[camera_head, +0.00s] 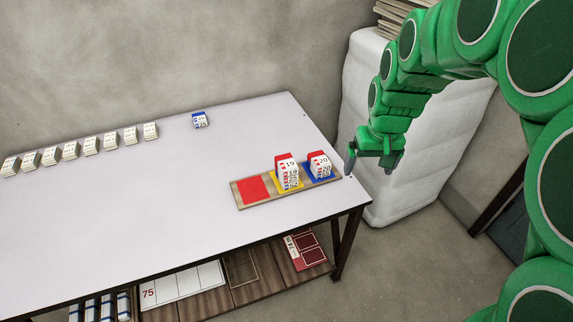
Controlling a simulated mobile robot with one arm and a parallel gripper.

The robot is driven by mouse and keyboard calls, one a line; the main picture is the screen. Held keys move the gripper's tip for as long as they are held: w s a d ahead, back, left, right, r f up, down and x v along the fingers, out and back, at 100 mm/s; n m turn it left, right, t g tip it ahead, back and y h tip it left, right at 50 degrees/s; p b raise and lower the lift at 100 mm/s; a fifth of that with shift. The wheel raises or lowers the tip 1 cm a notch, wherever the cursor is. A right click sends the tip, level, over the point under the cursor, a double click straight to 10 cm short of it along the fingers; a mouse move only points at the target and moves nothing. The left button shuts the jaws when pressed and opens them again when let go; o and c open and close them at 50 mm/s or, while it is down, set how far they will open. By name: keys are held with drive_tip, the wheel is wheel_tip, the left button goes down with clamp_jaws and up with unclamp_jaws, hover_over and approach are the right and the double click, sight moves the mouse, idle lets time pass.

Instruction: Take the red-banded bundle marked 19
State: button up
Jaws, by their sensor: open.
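The red-banded bundle marked 19 (287,163) sits on top of a stack of white bundles on the yellow square (276,184) of a wooden board. A similar red-topped bundle marked 20 (319,161) stands on the blue square (322,178) just right of it. The red square (254,188) at the board's left end is bare. My gripper (371,164) is open and empty, fingers pointing down, to the right of the board near the table's right edge. It is apart from both stacks.
The wooden board (236,193) lies near the front right of the white table (160,200). Several white bundles (91,146) stand in a row at left. A blue-banded bundle (199,120) stands alone behind. The table's middle is clear. A white wrapped block (365,100) stands beyond the right edge.

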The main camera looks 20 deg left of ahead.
drive_tip(key=w+a+f+n, duration=0.1)
drive_tip(key=w+a+f, duration=0.25)
drive_tip(key=a, duration=0.25)
drive_tip(key=w+a+f+n, duration=0.1)
drive_tip(key=w+a+f, duration=0.25)
drive_tip(key=a, duration=0.35)
drive_tip(key=n+t+y, duration=0.1)
drive_tip(key=n+y, duration=0.1)
approach(287, 162)
drive_tip(key=shift+s+a+f, duration=0.35)
drive_tip(key=shift+a+f, duration=0.2)
drive_tip(key=shift+f, duration=0.15)
drive_tip(key=shift+a+f, duration=0.15)
drive_tip(key=shift+x, duration=0.9)
drive_tip(key=shift+w+d+x, duration=0.1)
drive_tip(key=shift+w+x, duration=0.05)
drive_tip(key=shift+x, duration=0.8)
drive_tip(key=shift+w+d+x, duration=0.15)
drive_tip(key=shift+x, duration=0.85)
drive_tip(key=shift+w+d+x, duration=0.1)
drive_tip(key=shift+w+x, duration=0.05)
drive_tip(key=shift+x, duration=0.8)
drive_tip(key=shift+f, duration=0.2)
drive_tip(key=shift+c, duration=0.3)
drive_tip(key=c, duration=1)
